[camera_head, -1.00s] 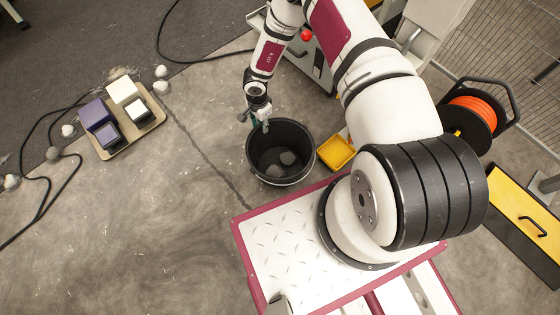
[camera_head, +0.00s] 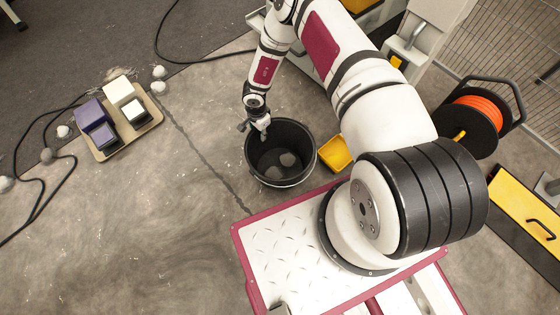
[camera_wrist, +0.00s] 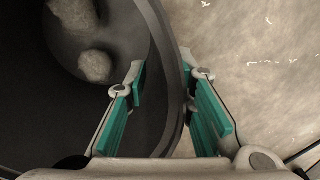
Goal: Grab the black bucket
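The black bucket (camera_head: 298,171) stands upright on the floor in the head view, with grey lumps (camera_head: 286,159) inside at its bottom. My gripper (camera_head: 259,130) is at the bucket's upper-left rim. In the wrist view the bucket's rim (camera_wrist: 177,60) runs between my gripper's two green-padded fingers (camera_wrist: 168,98). The left finger is inside the bucket and the right finger is outside. The fingers are apart, with a visible gap between the left pad and the wall. Whether the right pad touches the rim I cannot tell.
A yellow tray (camera_head: 334,154) stands close to the bucket's right. A board (camera_head: 151,124) with purple and white blocks lies at the left, with grey lumps and black cables nearby. An orange cable reel (camera_head: 478,117) stands at the right. The floor left of the bucket is clear.

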